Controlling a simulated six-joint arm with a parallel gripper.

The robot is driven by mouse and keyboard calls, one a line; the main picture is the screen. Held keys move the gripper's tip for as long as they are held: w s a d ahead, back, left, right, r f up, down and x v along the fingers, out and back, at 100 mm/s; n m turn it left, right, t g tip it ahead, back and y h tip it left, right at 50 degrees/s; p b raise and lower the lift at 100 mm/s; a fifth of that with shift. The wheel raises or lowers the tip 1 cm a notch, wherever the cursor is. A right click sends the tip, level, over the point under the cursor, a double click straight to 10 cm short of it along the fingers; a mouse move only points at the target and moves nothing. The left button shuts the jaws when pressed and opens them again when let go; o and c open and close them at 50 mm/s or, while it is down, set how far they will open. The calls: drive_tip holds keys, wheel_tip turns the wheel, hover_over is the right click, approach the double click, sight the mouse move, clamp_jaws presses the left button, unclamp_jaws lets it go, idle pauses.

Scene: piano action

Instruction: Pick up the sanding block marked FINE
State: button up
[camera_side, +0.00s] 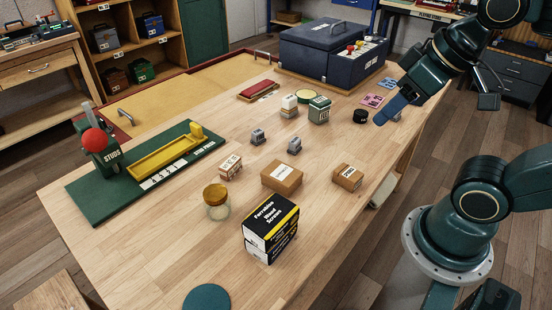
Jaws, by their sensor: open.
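I cannot read the word FINE on any block in the side view. A small tan block with dark lettering (230,167) lies mid-table, behind the glass jar. Another small tan-brown block with a pale label (347,177) lies near the right edge of the table. Their lettering is too small to make out, so I cannot tell which is marked FINE. My gripper (390,112) is at the upper right, over the far right part of the table, apart from both blocks. It is open, with nothing seen in it.
A black and yellow screw box (270,230), a brown carton (282,178) and a glass jar (217,203) stand near the tan blocks. A green stud press (150,170) is at left. A large blue case (325,50) stands at the back. The near-left tabletop is clear.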

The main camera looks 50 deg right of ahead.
drive_tip(key=w+d+r+m+g, duration=0.1)
drive_tip(key=w+r+m, duration=0.35)
drive_tip(key=w, duration=0.75)
drive_tip(key=m+g, duration=0.5)
drive_tip(key=m, duration=1)
hover_over(258, 131)
wheel_tip(258, 131, down, 21)
drive_tip(key=shift+f, duration=0.1)
drive_tip(key=shift+f, duration=4.2)
